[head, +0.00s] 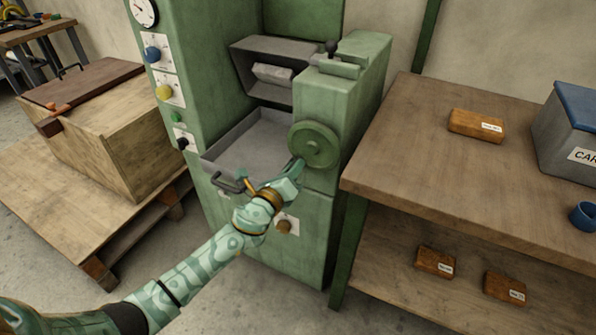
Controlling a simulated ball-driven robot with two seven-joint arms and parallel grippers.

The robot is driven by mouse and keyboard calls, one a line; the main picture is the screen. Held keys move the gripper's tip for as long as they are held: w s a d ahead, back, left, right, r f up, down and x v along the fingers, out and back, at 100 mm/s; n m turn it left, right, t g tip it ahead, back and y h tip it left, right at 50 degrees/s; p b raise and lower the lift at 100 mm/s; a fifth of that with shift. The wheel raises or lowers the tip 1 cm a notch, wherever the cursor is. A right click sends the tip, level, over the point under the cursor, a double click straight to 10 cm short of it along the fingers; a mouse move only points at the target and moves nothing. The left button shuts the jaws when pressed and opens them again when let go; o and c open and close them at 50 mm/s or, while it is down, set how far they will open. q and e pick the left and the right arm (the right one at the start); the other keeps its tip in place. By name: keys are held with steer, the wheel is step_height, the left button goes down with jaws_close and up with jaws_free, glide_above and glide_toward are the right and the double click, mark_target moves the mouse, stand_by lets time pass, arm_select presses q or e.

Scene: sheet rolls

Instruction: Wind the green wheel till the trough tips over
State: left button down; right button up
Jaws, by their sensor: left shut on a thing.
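The green wheel (316,143) is on the front of the green machine's right-hand housing. My left gripper (297,167) is shut at the wheel's lower left edge; its fingers hide just what part they hold. A dark grey trough (248,50) sits in the machine's opening, left of the housing, with a light grey block (272,74) in it. It looks tilted towards me, but I cannot tell how far. Below it is a shallow grey tray (250,146). My right gripper is not in view.
A wooden bench (420,150) stands close on the right, with an orange-brown block (476,125), a blue-lidded grey box (570,125) and a blue cup (585,215) on it. A wooden crate (100,130) is on the left. A grey lever-like handle (228,184) is beside my left wrist.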

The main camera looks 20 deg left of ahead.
mark_target(291, 146)
arm_select(q)
steer(key=shift+a+r+m+p, duration=0.4)
steer(key=shift+a+m, duration=0.2)
steer(key=shift+m, duration=0.4)
steer(key=m, duration=0.1)
steer(key=r+m+p, duration=0.1)
steer(key=shift+a+r+m, duration=0.15)
steer(key=shift+a+m, duration=0.15)
steer(key=shift+a, duration=0.1)
steer(key=shift+a+r+m, duration=0.15)
steer(key=shift+r+m, duration=0.05)
steer(key=shift+m, duration=0.2)
steer(key=shift+w+a+r+m+p, duration=0.15)
steer(key=shift+r+m+p, duration=0.25)
steer(key=shift+m+p, duration=0.45)
steer(key=shift+r+m, duration=0.2)
steer(key=shift+m, duration=0.35)
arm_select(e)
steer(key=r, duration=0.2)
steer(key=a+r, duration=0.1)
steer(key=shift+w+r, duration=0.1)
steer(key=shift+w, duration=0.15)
arm_select(q)
steer(key=shift+r, duration=0.1)
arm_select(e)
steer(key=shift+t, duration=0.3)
